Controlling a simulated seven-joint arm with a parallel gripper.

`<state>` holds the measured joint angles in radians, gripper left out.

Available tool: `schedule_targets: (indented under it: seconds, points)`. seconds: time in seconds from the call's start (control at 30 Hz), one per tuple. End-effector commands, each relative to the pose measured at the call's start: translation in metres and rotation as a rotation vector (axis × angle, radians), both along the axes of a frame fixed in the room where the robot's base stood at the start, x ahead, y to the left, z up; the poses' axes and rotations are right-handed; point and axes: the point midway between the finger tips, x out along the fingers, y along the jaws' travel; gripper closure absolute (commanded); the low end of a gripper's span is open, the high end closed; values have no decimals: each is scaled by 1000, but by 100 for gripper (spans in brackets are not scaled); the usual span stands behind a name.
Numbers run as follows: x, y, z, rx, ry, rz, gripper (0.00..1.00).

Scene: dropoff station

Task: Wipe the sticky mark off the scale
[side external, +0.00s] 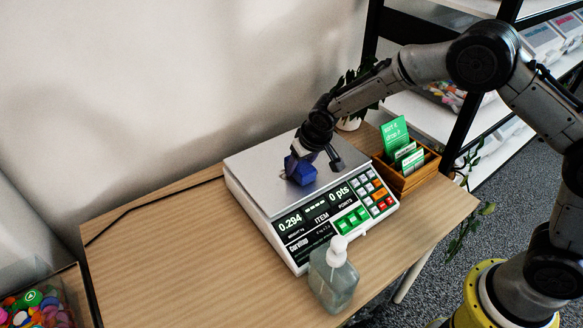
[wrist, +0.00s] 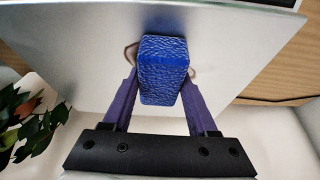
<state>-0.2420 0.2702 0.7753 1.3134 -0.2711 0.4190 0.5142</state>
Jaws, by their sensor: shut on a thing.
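The scale (side external: 262,160) stands on the wooden table with a flat metal plate on top and a keypad and display at its front. The display reads 0.294. My gripper (side external: 302,160) is over the plate, shut on a blue textured block (side external: 300,171), which looks like a sponge. In the wrist view the blue sponge (wrist: 163,70) sits between the two purple fingers, against or just above the plate (wrist: 90,50). Brownish curved lines of the sticky mark (wrist: 131,52) show at both sides of the sponge. The sponge hides the middle of the mark.
A pump bottle (side external: 333,275) stands close in front of the scale. A wooden box with green cards (side external: 408,165) is at its right, and a plant (side external: 352,90) is behind. The table's left part (side external: 160,250) is clear apart from a black cable.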

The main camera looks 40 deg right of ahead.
Motion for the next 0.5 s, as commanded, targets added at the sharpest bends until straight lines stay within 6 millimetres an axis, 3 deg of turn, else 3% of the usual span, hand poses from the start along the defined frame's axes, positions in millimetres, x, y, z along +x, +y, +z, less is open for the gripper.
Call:
schedule_targets:
  seconds: [0.5]
  points:
    - [-1, -49, -2, -1, 4, -3, 86]
